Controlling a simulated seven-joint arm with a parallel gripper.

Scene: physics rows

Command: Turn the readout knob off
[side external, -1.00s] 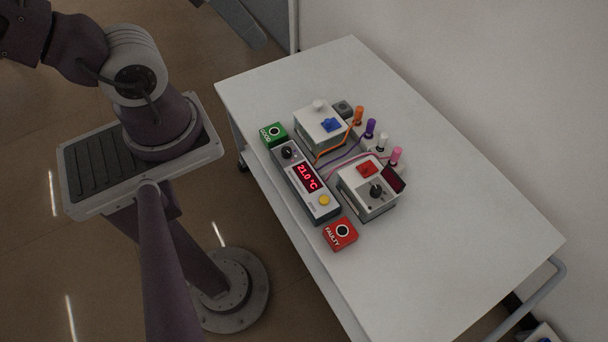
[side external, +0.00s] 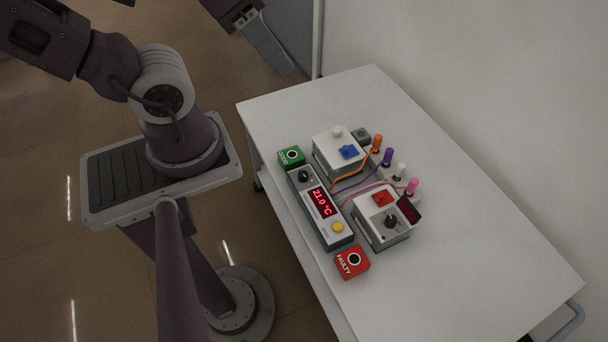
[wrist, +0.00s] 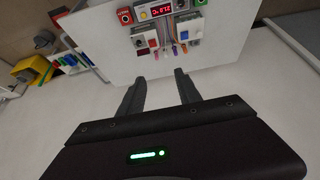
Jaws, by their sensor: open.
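The readout (side external: 331,240) is a long grey-white box on the table, its red display (side external: 322,202) lit with "21.0 °C". Its black readout knob (side external: 304,176) is at the end near the green GOOD block, and a yellow button (side external: 338,227) is at the other end. In the wrist view the lit display (wrist: 161,11) is small at the top. My gripper (wrist: 160,86) is open and empty, with its fingers apart and well away from the readout. In the side view only part of it shows at the top edge, beyond the table.
Close by stand a green block (side external: 291,156), a red FAULTY block (side external: 351,262), a box with a blue switch (side external: 348,152), and a box with a red switch (side external: 381,198) and black knob (side external: 391,221). Wires run to coloured plugs (side external: 388,157). The table's right side (side external: 480,240) is clear.

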